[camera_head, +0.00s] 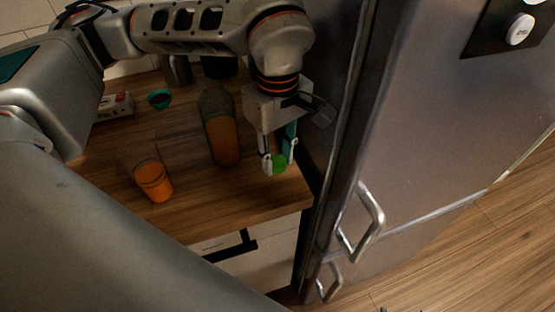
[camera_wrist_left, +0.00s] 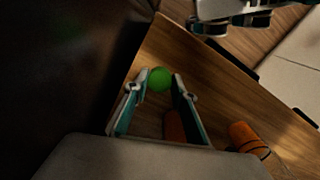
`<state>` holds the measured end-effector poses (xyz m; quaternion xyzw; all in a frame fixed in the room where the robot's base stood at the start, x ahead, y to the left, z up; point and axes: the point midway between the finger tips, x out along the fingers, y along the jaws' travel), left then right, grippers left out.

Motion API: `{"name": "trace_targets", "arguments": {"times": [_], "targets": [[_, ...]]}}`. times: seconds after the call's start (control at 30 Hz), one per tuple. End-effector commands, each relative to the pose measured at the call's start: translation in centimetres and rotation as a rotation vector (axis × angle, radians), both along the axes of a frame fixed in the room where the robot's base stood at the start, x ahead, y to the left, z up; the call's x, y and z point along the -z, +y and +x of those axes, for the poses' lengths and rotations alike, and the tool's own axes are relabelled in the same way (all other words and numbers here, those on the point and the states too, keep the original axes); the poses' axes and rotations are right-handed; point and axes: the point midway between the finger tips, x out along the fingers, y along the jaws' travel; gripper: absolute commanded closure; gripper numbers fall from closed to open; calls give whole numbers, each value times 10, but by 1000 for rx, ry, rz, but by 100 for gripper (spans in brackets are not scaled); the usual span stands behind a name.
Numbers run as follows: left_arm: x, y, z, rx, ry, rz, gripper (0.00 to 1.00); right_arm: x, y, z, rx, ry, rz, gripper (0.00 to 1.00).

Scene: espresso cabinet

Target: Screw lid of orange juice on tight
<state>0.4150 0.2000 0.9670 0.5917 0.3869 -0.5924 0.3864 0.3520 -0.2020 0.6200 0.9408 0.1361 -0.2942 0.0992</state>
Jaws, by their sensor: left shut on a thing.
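The green lid (camera_head: 279,161) is between the fingertips of my left gripper (camera_head: 278,160), near the counter's right front corner. My left gripper is shut on it. The lid also shows in the left wrist view (camera_wrist_left: 159,79) between the two fingers. The orange juice bottle (camera_head: 224,140) stands upright on the counter, left of the gripper and apart from the lid. Its upper part looks clear and greyish, and its top is too dark to make out. In the left wrist view, the bottle (camera_wrist_left: 175,127) is partly hidden behind a finger.
A glass of orange juice (camera_head: 154,183) stands left of the bottle on the wooden counter (camera_head: 205,198). A white and red carton (camera_head: 115,107), a teal ring-shaped thing (camera_head: 160,98) and a dark cup (camera_head: 178,70) are behind. A tall steel fridge (camera_head: 425,130) stands close on the right.

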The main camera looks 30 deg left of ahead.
Motion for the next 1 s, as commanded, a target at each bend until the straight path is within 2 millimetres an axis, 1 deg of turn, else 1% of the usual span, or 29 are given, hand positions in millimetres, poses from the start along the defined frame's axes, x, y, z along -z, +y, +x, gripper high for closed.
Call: {"name": "trace_targets", "arguments": {"times": [0.13, 0.2, 0.7, 0.83, 1.0], "targets": [[-24, 0, 2, 0, -7, -1, 89, 0, 0, 0, 0, -1, 0, 38], [-19, -12, -14, 10, -1, 0, 89, 2, 0, 0, 0, 0, 0, 38], [-18, -77, -103, 10, -1, 0, 89, 12, -2, 0, -2, 2, -14, 38], [-18, -90, -120, 7, -1, 0, 89, 13, -3, 1, -2, 0, -16, 38], [-19, -101, -135, 5, -1, 0, 89, 12, -4, 3, -1, -5, -18, 38]]}}
